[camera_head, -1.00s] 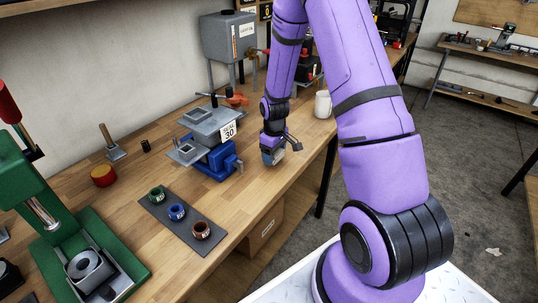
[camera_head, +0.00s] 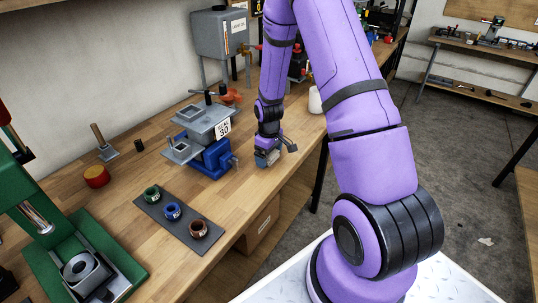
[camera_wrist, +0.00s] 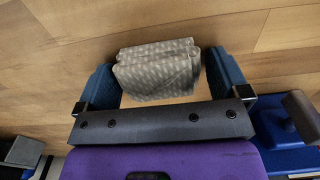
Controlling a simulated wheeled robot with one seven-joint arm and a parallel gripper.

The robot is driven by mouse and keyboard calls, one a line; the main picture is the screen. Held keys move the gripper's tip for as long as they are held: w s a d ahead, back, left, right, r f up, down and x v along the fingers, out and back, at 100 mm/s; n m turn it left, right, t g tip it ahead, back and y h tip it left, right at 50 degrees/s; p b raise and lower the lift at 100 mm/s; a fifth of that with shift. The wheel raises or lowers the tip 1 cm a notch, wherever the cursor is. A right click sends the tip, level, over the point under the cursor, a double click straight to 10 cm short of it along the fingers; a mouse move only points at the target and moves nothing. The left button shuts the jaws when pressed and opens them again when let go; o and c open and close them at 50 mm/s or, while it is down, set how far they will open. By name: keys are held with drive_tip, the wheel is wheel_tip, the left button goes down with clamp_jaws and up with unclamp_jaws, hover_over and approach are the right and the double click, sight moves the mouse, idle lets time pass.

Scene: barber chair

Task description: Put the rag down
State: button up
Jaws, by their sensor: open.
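The rag (camera_wrist: 158,70) is a folded, grey-beige patterned cloth. In the wrist view it lies between the two blue fingers of my gripper (camera_wrist: 170,82), against the wooden bench top. A gap shows between the rag and the right finger; the left edge is close to the left finger. My gripper is open. In the head view my gripper (camera_head: 267,160) points down at the bench near its front edge, to the right of the blue vise. The rag cannot be clearly told from the fingers there.
The blue and grey vise (camera_head: 208,150) with a "30" tag stands left of my gripper. A white mug (camera_head: 315,100) stands behind it to the right. A dark mat (camera_head: 180,222) with three rings lies in front-left, near a green press (camera_head: 75,250). Bare bench (camera_head: 252,190) lies around the gripper.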

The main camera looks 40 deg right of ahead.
wheel_tip(320, 180, up, 12)
drive_tip(key=s+a+r+m+t, duration=0.1)
drive_tip(key=s+a+r, duration=0.3)
drive_tip(key=r, duration=0.6)
drive_tip(key=s+a+r+m+t, duration=0.1)
drive_tip(key=s+a+r, duration=0.3)
drive_tip(key=r, duration=0.6)
drive_tip(key=s+a+r+m+t, duration=0.1)
drive_tip(key=s+r, duration=0.3)
drive_tip(key=s, duration=0.5)
drive_tip(key=s+a+r+m+t, duration=0.1)
drive_tip(key=s+a+r, duration=0.3)
drive_tip(key=s, duration=0.5)
drive_tip(key=shift+s+r+t, duration=0.25)
drive_tip(key=shift+r+t, duration=0.3)
drive_tip(key=shift+t, duration=0.05)
